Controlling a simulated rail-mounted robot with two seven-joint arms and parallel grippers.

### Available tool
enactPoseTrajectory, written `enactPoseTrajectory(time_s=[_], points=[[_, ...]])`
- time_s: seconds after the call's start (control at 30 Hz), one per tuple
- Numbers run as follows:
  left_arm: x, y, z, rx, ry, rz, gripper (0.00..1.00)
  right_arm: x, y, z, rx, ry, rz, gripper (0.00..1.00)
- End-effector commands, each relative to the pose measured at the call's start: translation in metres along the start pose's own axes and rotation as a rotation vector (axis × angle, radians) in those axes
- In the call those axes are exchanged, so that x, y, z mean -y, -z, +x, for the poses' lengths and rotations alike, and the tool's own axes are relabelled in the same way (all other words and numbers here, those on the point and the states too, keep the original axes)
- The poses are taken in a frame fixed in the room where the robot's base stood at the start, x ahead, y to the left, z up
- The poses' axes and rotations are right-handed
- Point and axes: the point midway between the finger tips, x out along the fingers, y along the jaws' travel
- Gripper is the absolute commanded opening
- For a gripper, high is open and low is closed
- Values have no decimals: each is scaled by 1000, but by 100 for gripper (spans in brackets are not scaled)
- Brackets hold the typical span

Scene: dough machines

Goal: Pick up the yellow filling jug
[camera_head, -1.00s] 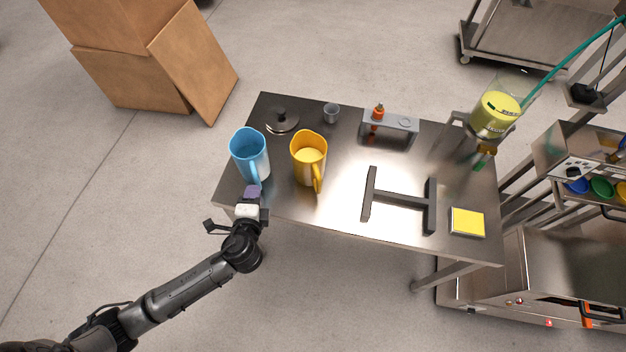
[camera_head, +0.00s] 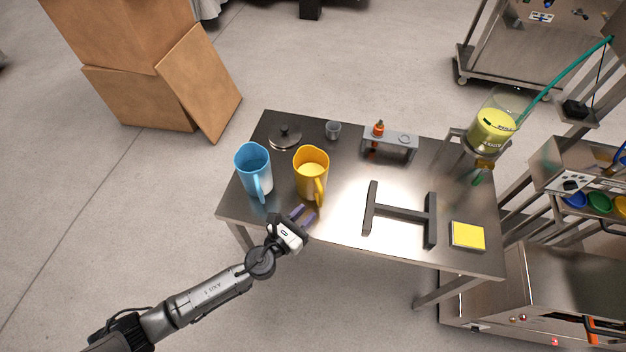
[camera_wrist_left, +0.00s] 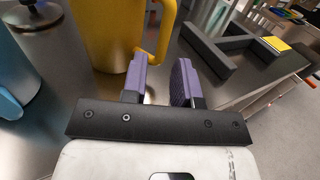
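The yellow filling jug (camera_head: 311,173) stands upright on the steel table, its handle towards the table's front edge. It also shows in the left wrist view (camera_wrist_left: 108,35), with the handle just beyond the fingers. My left gripper (camera_head: 303,215) is at the front edge of the table, just short of the jug's handle. Its two purple fingers (camera_wrist_left: 160,80) are apart with nothing between them, and they look clear of the handle. My right gripper is not in view.
A blue jug (camera_head: 253,172) stands just left of the yellow jug. A dark H-shaped stand (camera_head: 400,208) and a yellow pad (camera_head: 467,235) lie to the right. A lid (camera_head: 285,138), a small cup (camera_head: 333,130) and a grey rack (camera_head: 391,140) sit behind.

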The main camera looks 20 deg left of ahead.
Motion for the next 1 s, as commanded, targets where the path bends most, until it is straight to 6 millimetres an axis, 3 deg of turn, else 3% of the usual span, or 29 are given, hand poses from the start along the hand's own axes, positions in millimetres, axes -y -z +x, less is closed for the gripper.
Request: enactPoseTrajectory(time_s=[0.1,0.47,0.73,1.0], points=[[0,0,18,0,0,0,27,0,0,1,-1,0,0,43],[1,0,40,1,0,-3,27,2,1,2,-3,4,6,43],[4,-1,75,1,0,-2,27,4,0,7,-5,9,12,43],[4,-2,86,-1,0,-3,27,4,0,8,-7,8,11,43]])
